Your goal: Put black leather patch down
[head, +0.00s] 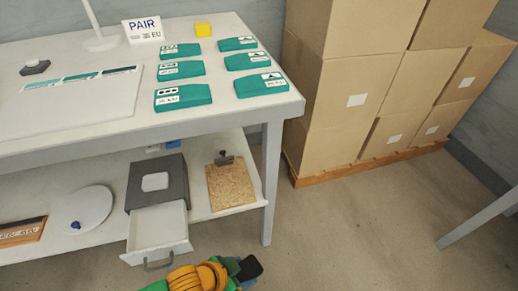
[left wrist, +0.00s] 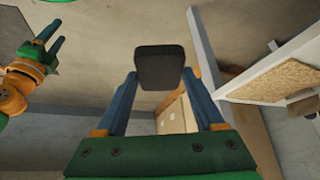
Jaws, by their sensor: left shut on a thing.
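The black leather patch (left wrist: 160,68) is a small dark piece with rounded corners. It sits between the blue fingertips of my left gripper (left wrist: 158,88), which is shut on it. In the head view my left gripper (head: 243,272) is at the bottom edge, in front of the bench, with the black patch (head: 251,266) at its tip over the floor. Part of this gripper is hidden by my own arm. My right gripper (left wrist: 54,38) shows at the upper left of the left wrist view, its blue fingers apart with nothing visible between them.
The lower shelf holds a grey box with an open drawer (head: 159,228), a round white plate (head: 88,206) and a cork clipboard (head: 231,188). Stacked cartons (head: 345,130) stand right.

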